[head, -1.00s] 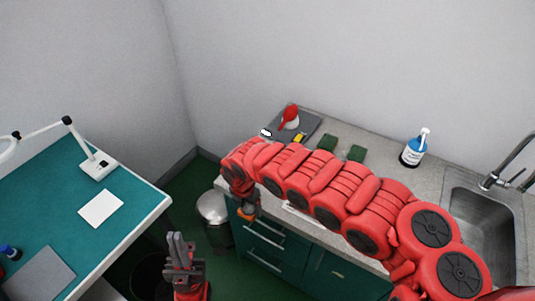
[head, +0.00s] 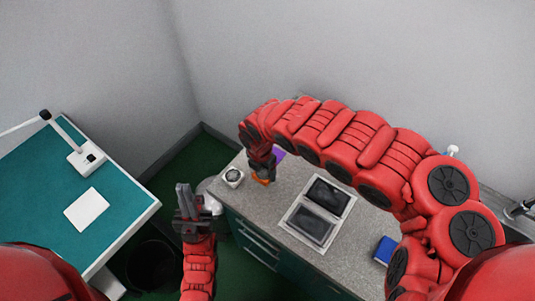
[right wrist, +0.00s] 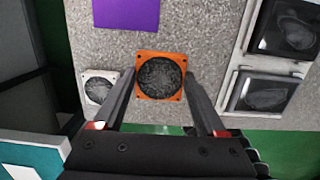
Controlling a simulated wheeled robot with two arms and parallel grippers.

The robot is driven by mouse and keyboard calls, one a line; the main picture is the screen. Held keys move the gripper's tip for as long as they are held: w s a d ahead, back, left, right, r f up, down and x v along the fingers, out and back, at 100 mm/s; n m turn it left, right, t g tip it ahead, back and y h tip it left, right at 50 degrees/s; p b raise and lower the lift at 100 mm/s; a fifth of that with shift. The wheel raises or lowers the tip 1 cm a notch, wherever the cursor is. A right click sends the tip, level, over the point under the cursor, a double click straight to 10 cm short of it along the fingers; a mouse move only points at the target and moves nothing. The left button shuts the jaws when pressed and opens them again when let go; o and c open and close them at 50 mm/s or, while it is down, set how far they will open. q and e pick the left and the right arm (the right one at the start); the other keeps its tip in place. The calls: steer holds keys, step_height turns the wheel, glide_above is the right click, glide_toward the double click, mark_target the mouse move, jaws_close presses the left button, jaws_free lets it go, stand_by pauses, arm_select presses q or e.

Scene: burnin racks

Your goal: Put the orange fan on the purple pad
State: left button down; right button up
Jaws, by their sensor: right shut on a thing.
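The orange fan (right wrist: 160,77) is a square orange frame with a dark round grille. In the right wrist view it sits between the fingertips of my right gripper (right wrist: 160,76), which is shut on it. In the head view the fan (head: 263,181) shows only partly below my right gripper (head: 262,173). The purple pad (right wrist: 126,13) lies flat on the counter, apart from the fan, and is cut by the picture's top edge. In the head view the pad (head: 279,153) is mostly hidden behind my arm. My left gripper (head: 186,198) is away from the counter; its finger gap is unclear.
A white-framed fan (right wrist: 99,88) stands left of the orange one on the grey counter (head: 285,186). A pale tray with two dark compartments (head: 287,219) is to the right. A blue box (head: 385,250) is further right. The green table (head: 119,207) is at the left.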

steer(key=w+b, duration=0.1)
steer(key=w+f+b, duration=0.1)
steer(key=w+b, duration=0.1)
steer(key=shift+w+d, duration=0.15)
steer(key=shift+w, duration=0.1)
steer(key=w+b, duration=0.1)
steer(key=b, duration=0.3)
steer(key=w+b, duration=0.1)
steer(key=b, duration=0.2)
steer(key=shift+w+d+f+b, duration=0.15)
steer(key=shift+w+f+b, duration=0.2)
steer(key=shift+f+b, duration=0.05)
steer(key=shift+w+r+p, duration=0.65)
steer(key=shift+w+p, duration=0.25)
steer(key=shift+w, duration=0.45)
steer(key=shift+w+d+f, duration=0.15)
steer(key=shift+w, duration=0.45)
steer(key=shift+w+d+f, duration=0.1)
steer(key=shift+w, duration=0.5)
steer(key=shift+f+p, duration=0.1)
steer(key=shift+p, duration=0.2)
step_height(320, 180, down, 3)
steer(key=shift+r+p, duration=0.2)
steer(key=shift+p, duration=0.25)
steer(key=shift+f, duration=0.35)
